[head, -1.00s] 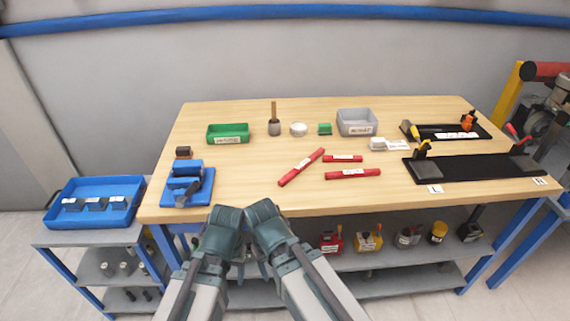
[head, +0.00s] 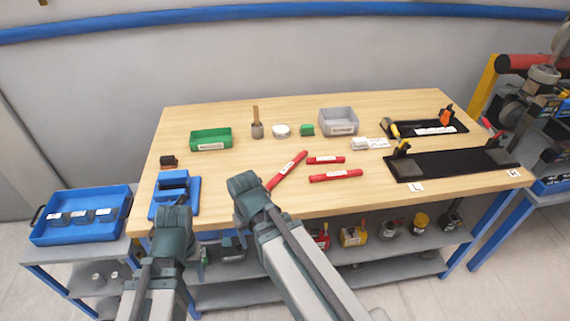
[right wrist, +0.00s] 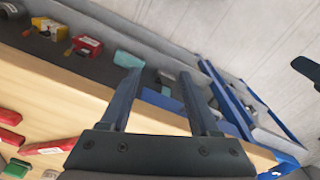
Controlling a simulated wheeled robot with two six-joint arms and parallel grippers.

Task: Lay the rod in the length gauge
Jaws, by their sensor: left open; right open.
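Three red rods lie on the wooden table: a long slanted one (head: 287,170), a short one (head: 326,160) and a medium one (head: 335,176). Each has a white label. Parts of red rods also show at the left edge of the right wrist view (right wrist: 48,147). A long black fixture (head: 450,165) with end blocks, near the L and H tags, looks like the length gauge; it is empty. My right gripper (head: 243,184) is over the front table edge, left of the slanted rod; its fingers are open and empty in the right wrist view (right wrist: 165,98). My left gripper (head: 174,219) is open by the front-left edge.
A smaller black fixture (head: 425,129) stands behind the long one. A green bin (head: 211,139), a grey bin (head: 338,121) and small items line the back. A blue fixture (head: 175,192) is at front left. A blue tray (head: 82,214) stands left of the table.

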